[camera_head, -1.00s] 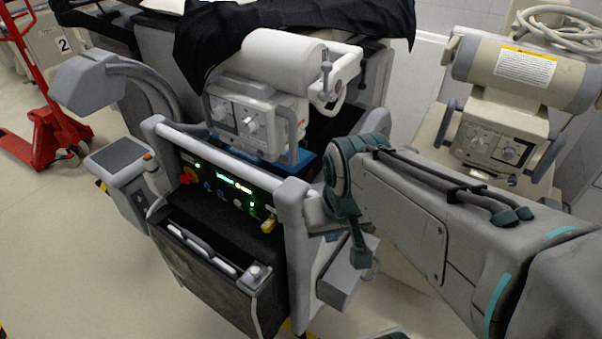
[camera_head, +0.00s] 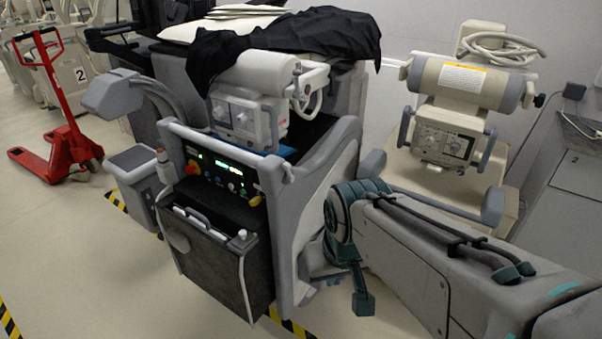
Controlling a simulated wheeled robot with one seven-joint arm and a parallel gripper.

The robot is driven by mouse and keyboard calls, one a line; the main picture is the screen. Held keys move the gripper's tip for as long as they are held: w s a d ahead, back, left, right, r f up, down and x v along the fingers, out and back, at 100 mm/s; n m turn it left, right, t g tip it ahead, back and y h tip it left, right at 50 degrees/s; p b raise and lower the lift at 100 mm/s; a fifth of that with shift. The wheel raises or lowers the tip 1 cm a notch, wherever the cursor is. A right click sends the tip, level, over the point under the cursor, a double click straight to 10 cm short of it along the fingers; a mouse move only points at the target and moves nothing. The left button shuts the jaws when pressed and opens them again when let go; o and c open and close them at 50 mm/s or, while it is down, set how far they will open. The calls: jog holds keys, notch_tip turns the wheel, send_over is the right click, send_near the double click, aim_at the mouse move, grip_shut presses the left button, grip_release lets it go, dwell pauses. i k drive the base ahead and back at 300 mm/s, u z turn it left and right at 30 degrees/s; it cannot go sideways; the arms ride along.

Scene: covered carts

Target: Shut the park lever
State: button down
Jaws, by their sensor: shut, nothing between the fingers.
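The covered cart (camera_head: 335,175) stands in the middle of the head view, with a control panel (camera_head: 222,172) on its near side. The panel has green lights, a red knob on yellow (camera_head: 192,167) and a small yellow piece (camera_head: 256,200) at its right end. I cannot tell which part is the park lever. My arm comes in from the lower right, and its teal joint (camera_head: 340,212) is at the cart's right front corner. I cannot make out my gripper's fingers; that end of the arm is hidden or out of view.
A black pocket (camera_head: 215,250) with a grey handle hangs on the cart's front. A grey bin (camera_head: 137,178) is at its left. A red pallet jack (camera_head: 62,145) stands far left. A second beige machine (camera_head: 452,125) is at the right. Floor at lower left is clear.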

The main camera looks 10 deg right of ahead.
aim_at(285, 164)
jog(key=k, duration=0.4)
jog(key=z, duration=0.9)
jog(key=i, duration=1.55)
jog(key=u, duration=0.65)
